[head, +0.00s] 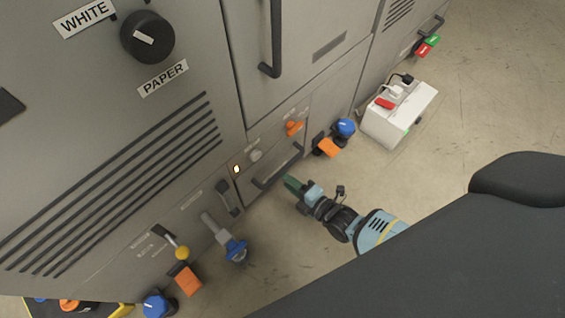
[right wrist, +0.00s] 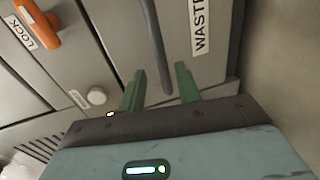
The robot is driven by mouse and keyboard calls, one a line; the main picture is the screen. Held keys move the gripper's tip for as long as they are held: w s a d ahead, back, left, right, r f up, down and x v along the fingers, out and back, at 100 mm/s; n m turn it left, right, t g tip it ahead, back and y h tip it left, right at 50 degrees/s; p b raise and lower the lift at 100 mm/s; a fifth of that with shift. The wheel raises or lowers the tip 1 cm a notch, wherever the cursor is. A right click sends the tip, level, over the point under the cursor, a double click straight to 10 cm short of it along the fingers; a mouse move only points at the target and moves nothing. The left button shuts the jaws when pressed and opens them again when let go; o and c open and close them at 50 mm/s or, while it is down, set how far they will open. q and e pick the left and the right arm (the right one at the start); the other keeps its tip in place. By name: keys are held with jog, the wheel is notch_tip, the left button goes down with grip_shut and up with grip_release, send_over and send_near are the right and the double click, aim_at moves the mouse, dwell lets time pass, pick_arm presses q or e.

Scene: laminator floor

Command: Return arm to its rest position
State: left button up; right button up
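My right gripper (head: 292,184) reaches in low beside the grey machine, near the dark bar handle (head: 277,167) of a low drawer panel. In the right wrist view its two green fingers (right wrist: 160,82) stand apart with nothing between them; a dark handle bar (right wrist: 157,45) shows beyond the gap. I cannot tell whether the fingers touch the handle. My left gripper is not in view.
An orange latch (head: 294,128), a pale round knob (head: 256,155) and a lit lamp (head: 237,169) are on the panel. A yellow-knobbed lever (head: 182,253) and a blue valve (head: 235,249) project lower left. A white box (head: 399,114) stands on the floor; open floor lies right.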

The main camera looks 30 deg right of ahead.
jog(key=shift+v, duration=0.85)
